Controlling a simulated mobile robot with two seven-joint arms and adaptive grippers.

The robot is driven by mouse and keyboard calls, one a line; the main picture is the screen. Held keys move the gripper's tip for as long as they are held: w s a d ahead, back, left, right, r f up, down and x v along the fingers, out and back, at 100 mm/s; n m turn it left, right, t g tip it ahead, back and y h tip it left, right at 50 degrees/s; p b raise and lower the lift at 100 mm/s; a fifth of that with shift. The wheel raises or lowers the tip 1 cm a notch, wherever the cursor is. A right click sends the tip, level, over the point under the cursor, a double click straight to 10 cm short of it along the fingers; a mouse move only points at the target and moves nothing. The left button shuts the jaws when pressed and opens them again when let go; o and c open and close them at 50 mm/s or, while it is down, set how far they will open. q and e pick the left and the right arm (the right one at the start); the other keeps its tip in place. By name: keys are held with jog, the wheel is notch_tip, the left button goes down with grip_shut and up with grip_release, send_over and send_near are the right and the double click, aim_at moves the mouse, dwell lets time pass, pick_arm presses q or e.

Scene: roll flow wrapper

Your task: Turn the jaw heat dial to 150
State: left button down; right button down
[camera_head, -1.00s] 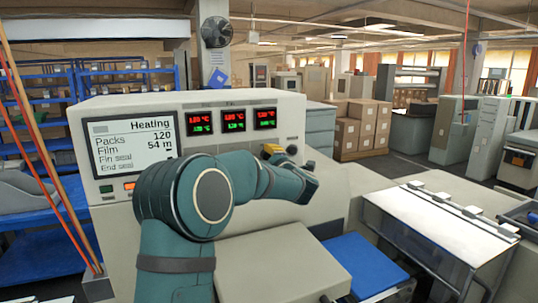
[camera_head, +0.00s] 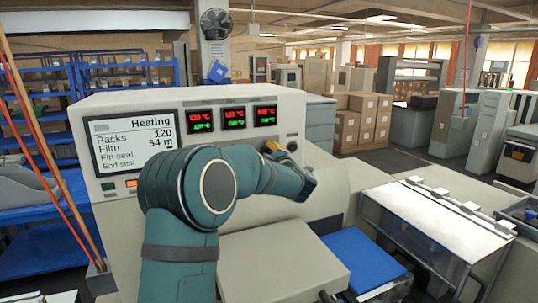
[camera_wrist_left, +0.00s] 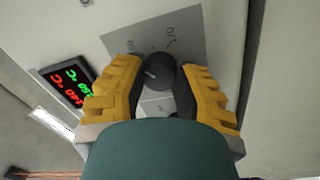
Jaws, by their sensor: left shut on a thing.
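The jaw heat dial (camera_wrist_left: 158,72) is a dark round knob with a pale pointer line, on a grey printed plate (camera_wrist_left: 190,38) in the left wrist view. My left gripper (camera_wrist_left: 157,88) has its yellow fingers on both sides of the knob and is shut on it. In the head view my left gripper (camera_head: 274,147) reaches the right end of the machine's front panel, and its wrist hides most of that spot. My right gripper is not in view.
The panel carries a Heating screen (camera_head: 136,142) and three red-and-green temperature readouts; the rightmost (camera_head: 265,117) is nearest the gripper, its digits blurred. A blue pad (camera_head: 362,262) and a clear-sided cover (camera_head: 430,222) lie to the right.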

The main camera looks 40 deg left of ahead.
pick_arm(q)
jog(key=c, duration=0.6)
grip_release()
jog(key=v, duration=1.2)
jog(key=shift+f, duration=0.1)
